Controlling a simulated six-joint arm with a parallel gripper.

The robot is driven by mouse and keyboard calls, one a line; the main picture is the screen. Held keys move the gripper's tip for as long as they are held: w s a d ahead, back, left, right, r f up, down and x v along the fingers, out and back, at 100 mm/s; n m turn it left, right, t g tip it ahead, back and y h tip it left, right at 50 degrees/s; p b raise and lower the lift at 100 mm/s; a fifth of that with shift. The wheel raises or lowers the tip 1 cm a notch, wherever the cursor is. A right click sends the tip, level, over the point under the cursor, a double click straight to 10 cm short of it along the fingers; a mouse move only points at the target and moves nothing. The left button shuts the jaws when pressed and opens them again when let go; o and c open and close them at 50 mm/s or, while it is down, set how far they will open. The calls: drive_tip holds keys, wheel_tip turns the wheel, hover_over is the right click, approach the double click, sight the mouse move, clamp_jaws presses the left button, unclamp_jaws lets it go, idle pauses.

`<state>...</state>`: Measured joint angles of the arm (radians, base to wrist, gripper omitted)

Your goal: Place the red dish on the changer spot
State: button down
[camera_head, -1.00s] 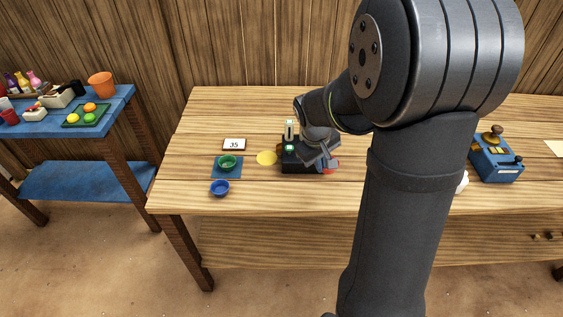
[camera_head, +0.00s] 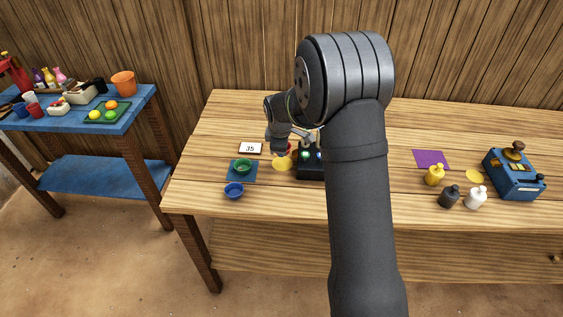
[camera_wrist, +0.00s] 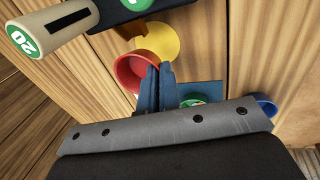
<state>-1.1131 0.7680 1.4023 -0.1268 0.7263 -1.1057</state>
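The red dish (camera_wrist: 127,76) is a small round bowl in the wrist view. My gripper (camera_wrist: 158,72) is shut on its wall, with the two fingers close together at the rim. In the head view my gripper (camera_head: 281,150) is left of the black device, and a little of the red dish (camera_head: 288,148) shows beside it. A yellow round spot (camera_head: 281,164) lies on the table just in front of the dish; it also shows in the wrist view (camera_wrist: 160,42), partly covered by the dish. Another yellow spot (camera_head: 475,176) lies by the blue machine. No label names the changer spot.
A green dish (camera_head: 243,166) sits on a blue mat (camera_head: 235,177), with a blue dish (camera_head: 234,190) in front. The black device (camera_head: 311,174) is close to my gripper. Bottles (camera_head: 434,175), a purple mat (camera_head: 431,159) and the blue machine (camera_head: 514,177) are at right.

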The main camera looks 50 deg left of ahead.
sight(281, 167)
drive_tip(key=shift+f, duration=2.65)
drive_tip(key=shift+f, duration=0.15)
drive_tip(key=c, duration=1.6)
unclamp_jaws()
drive_tip(key=shift+c, duration=0.2)
drive_tip(key=v, duration=1.2)
